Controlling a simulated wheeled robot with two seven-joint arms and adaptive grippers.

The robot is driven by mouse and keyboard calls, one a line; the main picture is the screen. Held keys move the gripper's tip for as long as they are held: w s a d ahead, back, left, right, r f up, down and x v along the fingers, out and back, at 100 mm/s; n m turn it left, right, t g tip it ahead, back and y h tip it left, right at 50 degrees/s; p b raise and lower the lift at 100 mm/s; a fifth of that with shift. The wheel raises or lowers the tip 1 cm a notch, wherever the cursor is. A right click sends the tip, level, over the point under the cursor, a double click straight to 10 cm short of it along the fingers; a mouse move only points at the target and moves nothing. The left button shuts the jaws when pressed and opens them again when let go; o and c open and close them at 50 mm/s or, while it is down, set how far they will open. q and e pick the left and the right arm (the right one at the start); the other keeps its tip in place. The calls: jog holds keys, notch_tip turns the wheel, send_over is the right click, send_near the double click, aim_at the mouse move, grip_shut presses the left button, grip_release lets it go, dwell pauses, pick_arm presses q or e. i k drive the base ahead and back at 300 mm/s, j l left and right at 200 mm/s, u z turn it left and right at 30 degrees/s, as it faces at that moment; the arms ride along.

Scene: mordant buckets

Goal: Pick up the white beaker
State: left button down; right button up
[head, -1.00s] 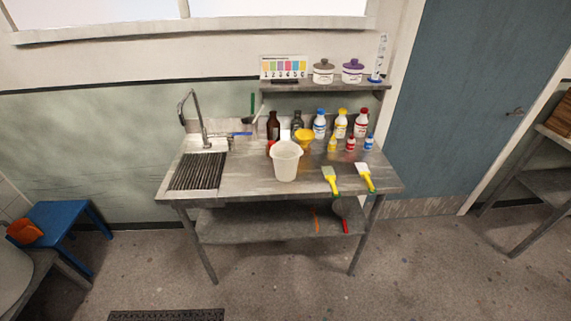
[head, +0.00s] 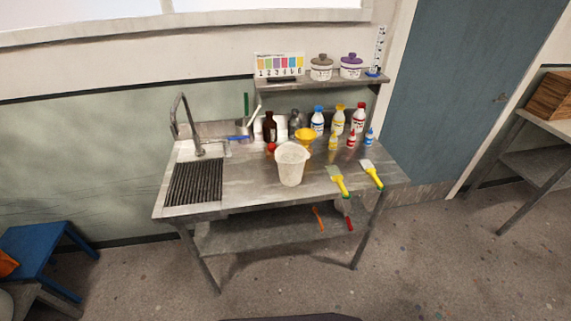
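The white beaker (head: 291,166) is a wide, open-topped white vessel, slightly tapered toward its base. It stands upright near the middle of the steel worktable (head: 240,187), right of the sink. Its front is unobstructed, and its inside is only partly visible. A yellow funnel-like piece (head: 306,134) shows just behind its rim; I cannot tell whether they touch. Neither of my grippers is in view.
The ribbed drainer (head: 196,182) and tap (head: 186,120) are left of the beaker. Bottles, including a brown one (head: 270,127), stand behind. Two yellow-green scrapers (head: 338,181) (head: 372,174) lie to its right. A blue stool (head: 43,255) stands at left. Floor in front looks clear.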

aim_at(290, 158)
jog(key=i+j+z, duration=0.15)
jog(key=j+z, duration=0.15)
jog(key=j, duration=0.9)
jog(key=j+z, duration=0.3)
jog(key=j, duration=0.85)
jog(key=i+j+z, duration=0.15)
jog(key=j, duration=0.25)
jog(key=j+z, duration=0.1)
jog(key=j, duration=0.3)
jog(key=i+j+z, duration=0.15)
jog(key=j, duration=0.3)
jog(key=i+j+z, duration=0.2)
jog(key=i+j, duration=0.15)
jog(key=j, duration=0.25)
jog(key=i+j+z, duration=0.1)
jog(key=j, duration=0.25)
jog(key=i+j+z, duration=0.15)
jog(key=j, duration=0.2)
jog(key=i+l, duration=0.05)
